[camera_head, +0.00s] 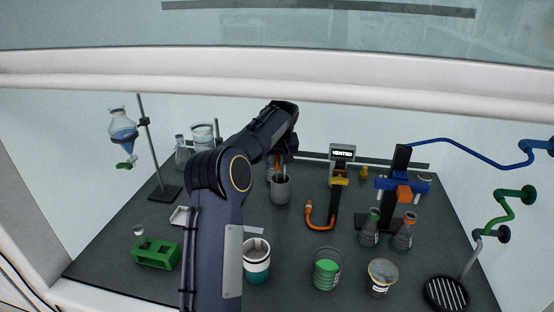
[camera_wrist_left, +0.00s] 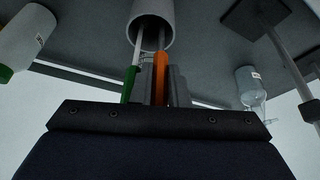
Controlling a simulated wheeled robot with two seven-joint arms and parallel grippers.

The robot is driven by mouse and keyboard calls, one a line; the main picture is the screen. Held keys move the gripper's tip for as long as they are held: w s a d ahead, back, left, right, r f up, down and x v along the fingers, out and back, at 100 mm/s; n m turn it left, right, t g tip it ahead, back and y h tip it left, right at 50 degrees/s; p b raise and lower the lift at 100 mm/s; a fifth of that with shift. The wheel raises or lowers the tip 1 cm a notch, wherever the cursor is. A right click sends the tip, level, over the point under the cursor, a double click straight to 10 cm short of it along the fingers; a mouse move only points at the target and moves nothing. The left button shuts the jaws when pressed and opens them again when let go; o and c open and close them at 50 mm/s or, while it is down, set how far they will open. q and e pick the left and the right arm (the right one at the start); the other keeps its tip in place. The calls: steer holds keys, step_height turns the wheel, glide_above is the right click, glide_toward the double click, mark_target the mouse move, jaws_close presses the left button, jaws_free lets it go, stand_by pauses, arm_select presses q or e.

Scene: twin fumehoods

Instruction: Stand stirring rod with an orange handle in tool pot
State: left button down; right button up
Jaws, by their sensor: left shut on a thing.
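The grey tool pot (camera_head: 280,190) stands on the worktop towards the back middle. In the left wrist view the pot (camera_wrist_left: 153,10) shows at the top, its mouth facing my gripper. My left gripper (camera_wrist_left: 160,88) is shut on the orange handle (camera_wrist_left: 160,72) of the stirring rod. The rod's thin shaft runs from the handle into the pot's mouth; its lower end is hidden. A rod with a green handle (camera_wrist_left: 130,84) also leans in the pot, close beside my fingers. In the head view my left gripper is mostly hidden behind its own arm, above the pot. My right gripper is not in view.
A green rack (camera_head: 156,254) is at front left, and a funnel stand (camera_head: 147,150) behind it. Beakers (camera_head: 257,262) line the front. A tap-like post (camera_head: 341,175) and flasks (camera_head: 370,232) stand right of the pot. The sash frame crosses above.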

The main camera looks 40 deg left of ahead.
arm_select(q)
steer(key=c, duration=1.3)
jaws_free()
